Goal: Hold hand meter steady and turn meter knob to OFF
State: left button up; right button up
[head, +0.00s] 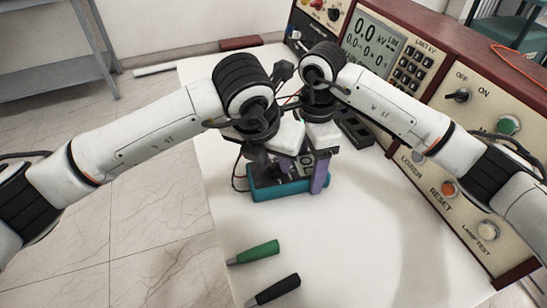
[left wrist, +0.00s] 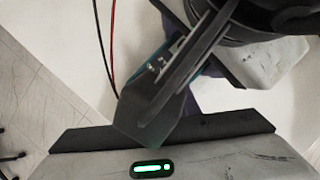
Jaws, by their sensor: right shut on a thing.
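The hand meter (head: 290,190) has a teal body with a purple part at its right end. It is on the white table, under both grippers in the head view. Its dark face with pale markings is partly covered, and I cannot make out the knob's setting. My right gripper (head: 318,158) is shut on the meter from its right side. My left gripper (head: 273,170) is low over the left part of the meter face. Its dark fingers (left wrist: 170,95) also show in the left wrist view beside a sliver of teal; whether they are open is unclear.
A control console (head: 470,135) with a display, buttons and switches lines the right side of the table. A green-handled probe (head: 254,253) and a black-handled probe (head: 274,290) lie at the front. Red and black leads (left wrist: 112,45) run left of the meter. The front right table (head: 360,255) is clear.

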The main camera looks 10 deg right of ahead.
pick_arm(q)
jog(key=v, duration=1.2)
jog(key=shift+w, duration=0.1)
